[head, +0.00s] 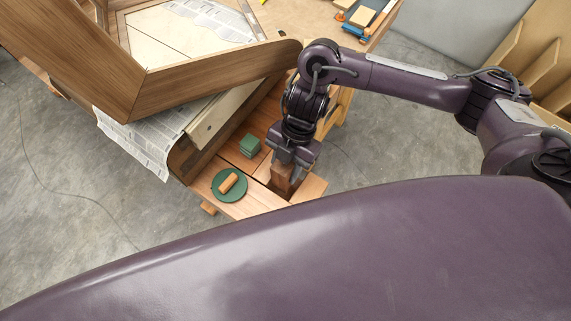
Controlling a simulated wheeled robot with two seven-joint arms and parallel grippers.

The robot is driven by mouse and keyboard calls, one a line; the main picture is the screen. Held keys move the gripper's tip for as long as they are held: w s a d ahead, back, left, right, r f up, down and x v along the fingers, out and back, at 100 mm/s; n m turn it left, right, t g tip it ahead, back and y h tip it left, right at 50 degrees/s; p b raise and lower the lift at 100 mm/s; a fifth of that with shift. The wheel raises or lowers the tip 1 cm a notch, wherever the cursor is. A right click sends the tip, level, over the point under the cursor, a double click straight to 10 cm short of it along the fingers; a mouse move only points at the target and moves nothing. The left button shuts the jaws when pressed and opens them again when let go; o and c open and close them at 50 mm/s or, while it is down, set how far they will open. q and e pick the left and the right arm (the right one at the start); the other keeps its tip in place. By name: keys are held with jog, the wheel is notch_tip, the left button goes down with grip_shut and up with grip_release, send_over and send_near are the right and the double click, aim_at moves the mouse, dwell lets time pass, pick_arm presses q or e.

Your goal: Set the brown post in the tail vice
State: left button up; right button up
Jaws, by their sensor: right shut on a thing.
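My right gripper (293,180) points down at the near right end of the wooden bench. It is shut on the brown post (284,172), a short block of brown wood. The post's lower end is at the dark gap of the tail vice (312,187), whose pale wooden jaw is at the bench's corner. I cannot tell how deep the post sits in the gap. The gripper's fingers hide part of the post. My left gripper is not in view.
Left of the vice, a green round dish (240,196) holds a small wooden piece (229,183). Green blocks (250,145) stand behind it. Grey floor (380,150) lies open to the right.

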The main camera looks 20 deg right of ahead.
jog(key=shift+f+b, duration=1.2)
jog(key=shift+f, duration=0.7)
dwell(1.7)
jog(key=o, duration=1.1)
jog(key=shift+o, duration=0.3)
jog(key=shift+s, duration=0.1)
jog(key=shift+o, duration=0.4)
jog(key=shift+r, duration=0.2)
